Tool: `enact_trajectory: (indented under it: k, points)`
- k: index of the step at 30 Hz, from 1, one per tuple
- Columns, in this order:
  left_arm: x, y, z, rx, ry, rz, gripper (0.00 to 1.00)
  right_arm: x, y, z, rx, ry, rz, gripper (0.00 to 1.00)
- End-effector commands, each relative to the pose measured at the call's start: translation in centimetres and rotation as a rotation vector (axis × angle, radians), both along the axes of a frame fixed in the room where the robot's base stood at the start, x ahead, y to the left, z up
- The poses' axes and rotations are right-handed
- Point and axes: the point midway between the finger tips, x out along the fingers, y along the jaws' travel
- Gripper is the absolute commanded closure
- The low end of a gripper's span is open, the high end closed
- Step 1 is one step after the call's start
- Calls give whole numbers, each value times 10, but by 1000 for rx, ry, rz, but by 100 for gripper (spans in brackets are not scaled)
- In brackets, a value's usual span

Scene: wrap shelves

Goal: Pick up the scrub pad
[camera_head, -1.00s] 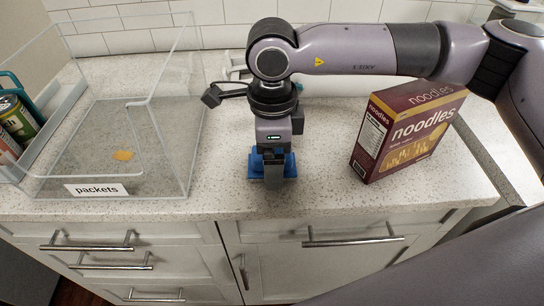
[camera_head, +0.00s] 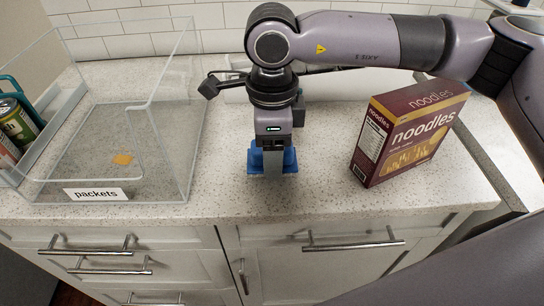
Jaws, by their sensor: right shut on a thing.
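The scrub pad (camera_head: 289,161) is a small blue block near the front edge of the counter, in the middle of the head view. My right gripper (camera_head: 272,164) points straight down and is shut on the pad, whose blue ends show on both sides of the fingers. The pad appears slightly above the counter, but the gap beneath it is hard to judge. The gripper hides the pad's middle. My left gripper is not in view.
A clear bin labelled "packets" (camera_head: 182,192) stands at left with a small orange-yellow thing (camera_head: 122,159) inside. A grey tray with cans (camera_head: 18,122) is at far left. A noodles box (camera_head: 408,135) stands at right. The speckled counter (camera_head: 325,180) between is clear.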

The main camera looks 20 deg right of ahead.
Motion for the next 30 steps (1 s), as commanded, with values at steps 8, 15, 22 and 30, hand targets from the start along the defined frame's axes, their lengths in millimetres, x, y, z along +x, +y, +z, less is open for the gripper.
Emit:
enact_trajectory:
  k: [8,15,22,30]
  points:
    - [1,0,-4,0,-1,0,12,1,1,74,3,-7,0,72]
    - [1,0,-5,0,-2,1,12,0,1,138,2,-4,1,72]
    - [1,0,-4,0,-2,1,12,0,1,170,0,-2,1,72]
    - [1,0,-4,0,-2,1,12,0,0,177,0,0,1,72]
